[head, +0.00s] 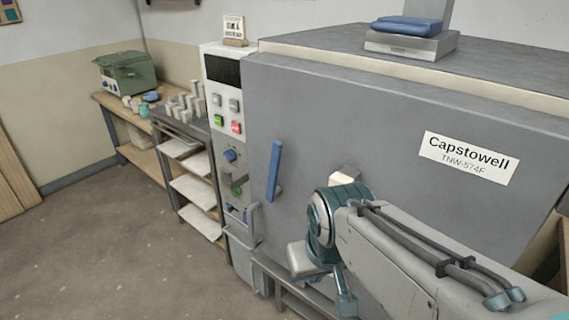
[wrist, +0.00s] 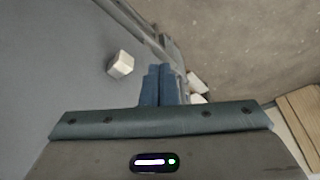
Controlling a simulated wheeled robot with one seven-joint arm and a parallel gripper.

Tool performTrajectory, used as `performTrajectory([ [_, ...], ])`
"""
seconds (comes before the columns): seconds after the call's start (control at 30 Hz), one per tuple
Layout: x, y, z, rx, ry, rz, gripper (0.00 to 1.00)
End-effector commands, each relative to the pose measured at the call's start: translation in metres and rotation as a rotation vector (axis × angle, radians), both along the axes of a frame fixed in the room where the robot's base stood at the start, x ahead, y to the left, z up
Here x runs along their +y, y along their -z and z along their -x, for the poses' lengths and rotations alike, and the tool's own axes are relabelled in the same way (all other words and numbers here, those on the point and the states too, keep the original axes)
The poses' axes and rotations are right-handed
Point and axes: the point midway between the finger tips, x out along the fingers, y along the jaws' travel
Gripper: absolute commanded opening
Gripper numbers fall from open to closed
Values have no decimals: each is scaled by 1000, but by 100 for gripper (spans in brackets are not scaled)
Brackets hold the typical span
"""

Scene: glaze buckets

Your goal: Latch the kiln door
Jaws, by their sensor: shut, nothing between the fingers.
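The kiln door (head: 380,120) is the large grey panel with a Capstowell label (head: 468,158). It looks closed or nearly so; I cannot tell whether a small gap is left. A blue lever handle (head: 274,170) stands nearly upright, slightly tilted, near the door's left edge. A pale metal block (head: 345,175) sits on the door to its right; a similar pale block (wrist: 120,64) shows in the wrist view. My gripper (wrist: 160,70) is shut and empty, apart from that block. In the head view my arm hides part of the lower door, and the fingertips do not show clearly.
A control panel (head: 222,135) with buttons and knobs is left of the door. A shelf rack (head: 193,188) and a wooden bench (head: 120,110) with a green box (head: 126,72) stand further left. A scale (head: 412,43) sits on the kiln. The floor (head: 110,240) at left is clear.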

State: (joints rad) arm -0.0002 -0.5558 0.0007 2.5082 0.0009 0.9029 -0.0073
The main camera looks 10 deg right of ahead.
Motion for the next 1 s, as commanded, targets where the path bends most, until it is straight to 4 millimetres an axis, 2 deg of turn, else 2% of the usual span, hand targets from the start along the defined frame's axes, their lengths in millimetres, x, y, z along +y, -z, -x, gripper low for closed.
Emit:
performTrajectory([
  [0.13, 0, -1, -4, -7, 13, -4, 0],
  [0.23, 0, -8, -25, -41, 73, -24, 0],
  [0.37, -3, -29, -77, -132, 238, -85, 0],
  [0.5, -6, -59, -139, -242, 445, -180, 0],
  [0.6, -8, -79, -175, -309, 569, -247, 0],
  [0.7, -9, -94, -200, -360, 659, -304, 0],
  [0.83, -10, -106, -217, -393, 721, -345, 0],
  [1.0, -10, -110, -220, -400, 735, -354, 0],
])
